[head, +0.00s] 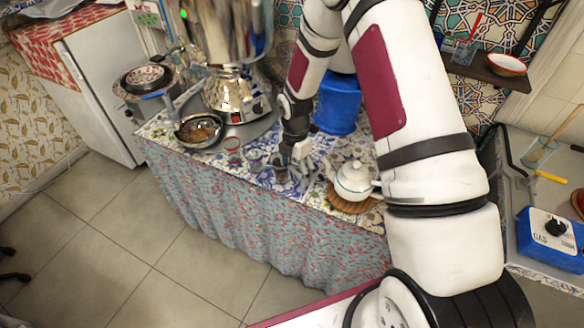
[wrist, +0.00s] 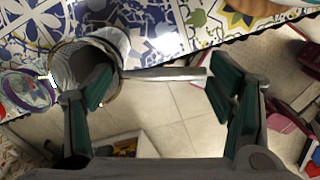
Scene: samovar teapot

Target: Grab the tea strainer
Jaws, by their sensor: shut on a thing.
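The metal tea strainer (wrist: 168,74) shows in the wrist view, with its pale handle stretching right from a round cup-like part (wrist: 80,66) towards my right finger. My gripper (wrist: 160,92) has its two green-padded fingers wide apart, one at the round part and one at the handle's far end; it is shut on the strainer along its length. My left finger hides part of the round part, and I cannot tell whether that part rests in a glass. In the head view, my gripper (head: 293,152) is low over the tiled table, where the strainer is hard to make out.
A purple-rimmed glass (wrist: 28,92) stands close left of my gripper, and a red-rimmed glass (head: 233,150) further left. A white teapot (head: 352,180) on a woven mat (head: 345,205) stands close right. A samovar (head: 228,92) and blue container (head: 338,104) stand behind. Floor is clear in front.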

